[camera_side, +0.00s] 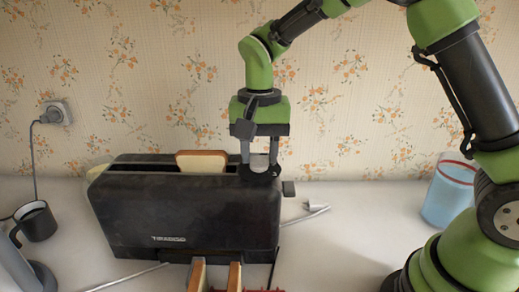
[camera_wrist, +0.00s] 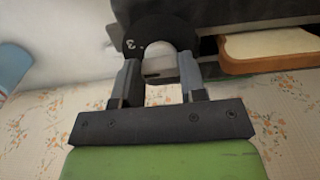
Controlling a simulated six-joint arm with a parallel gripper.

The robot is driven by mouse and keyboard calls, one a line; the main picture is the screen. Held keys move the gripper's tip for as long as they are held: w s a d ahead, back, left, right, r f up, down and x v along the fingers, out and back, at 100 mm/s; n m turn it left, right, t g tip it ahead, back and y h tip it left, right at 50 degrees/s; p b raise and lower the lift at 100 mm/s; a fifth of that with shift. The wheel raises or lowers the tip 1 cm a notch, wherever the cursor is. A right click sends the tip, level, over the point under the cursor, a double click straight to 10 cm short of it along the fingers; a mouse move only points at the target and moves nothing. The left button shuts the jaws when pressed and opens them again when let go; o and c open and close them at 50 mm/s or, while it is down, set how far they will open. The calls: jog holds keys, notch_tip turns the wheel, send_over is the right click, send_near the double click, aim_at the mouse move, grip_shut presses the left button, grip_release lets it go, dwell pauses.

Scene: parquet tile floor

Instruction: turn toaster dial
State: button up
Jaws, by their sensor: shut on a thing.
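A black toaster (camera_side: 190,215) stands on the white counter, with one slice of bread (camera_side: 202,161) poking up from its slot. The bread also shows at the right in the wrist view (camera_wrist: 270,48). My gripper (camera_side: 260,160) points straight down over the right end of the toaster's top. Its fingers are shut on the toaster's dial (camera_side: 258,162), a rounded pale knob, seen between the fingers in the wrist view (camera_wrist: 158,62). A dark round plate (camera_wrist: 135,42) with a white mark surrounds the dial. A small lever (camera_side: 288,188) sticks out at the toaster's right end.
A toast rack with bread slices (camera_side: 235,275) stands in front of the toaster. A dark mug (camera_side: 38,222) is at the left, below a wall socket with a plugged cord (camera_side: 57,113). A blue cup (camera_side: 449,192) stands at the right.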

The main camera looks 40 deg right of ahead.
aim_at(260, 154)
jog(key=m, duration=0.5)
jog(key=shift+m, duration=0.4)
dwell(0.4)
jog(key=o, duration=0.9)
notch_tip(260, 154, up, 10)
jog(key=shift+f, duration=0.1)
jog(key=shift+s, duration=0.1)
